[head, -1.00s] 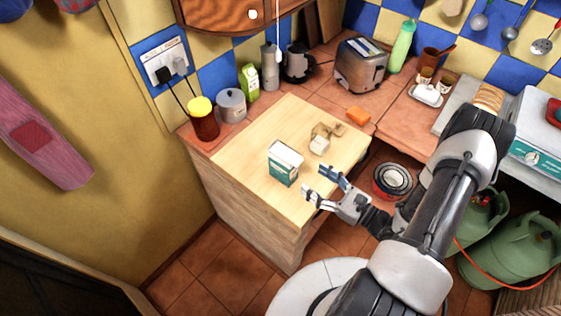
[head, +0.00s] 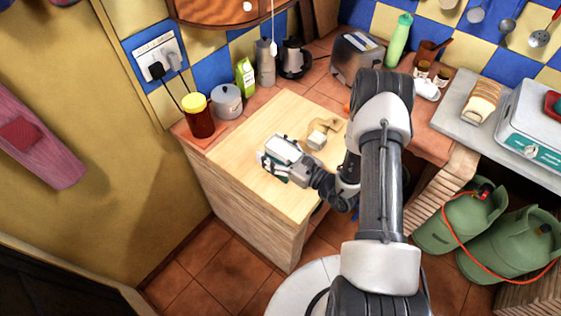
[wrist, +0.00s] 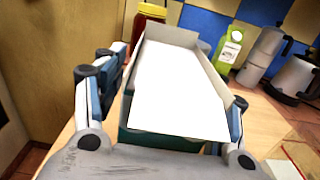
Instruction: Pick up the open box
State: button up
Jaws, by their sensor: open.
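The open box (head: 284,149) stands on the light wooden worktop, white on top with a teal side. In the wrist view the box (wrist: 180,90) fills the middle, its open top and pale inside facing me and a teal strip at its near lower edge. My gripper (head: 272,160) is at the box and partly hides it in the head view. In the wrist view one finger is left of the box and one right of it. The gripper is open; whether either finger touches the box I cannot tell.
A brown jar with a yellow lid (head: 198,116), a grey pot (head: 227,101) and a green carton (head: 245,77) stand behind. A toaster (head: 355,57) is farther back.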

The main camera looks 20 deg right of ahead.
jog(key=shift+w+a+r, duration=0.1)
jog(key=shift+w+a, duration=0.3)
jog(key=shift+w, duration=0.2)
jog(key=shift+c, duration=0.4)
jog(key=c, duration=1.4)
notch_tip(320, 180, up, 20)
jog(key=p, duration=0.4)
jog(key=shift+p, duration=0.35)
jog(key=shift+c, duration=0.2)
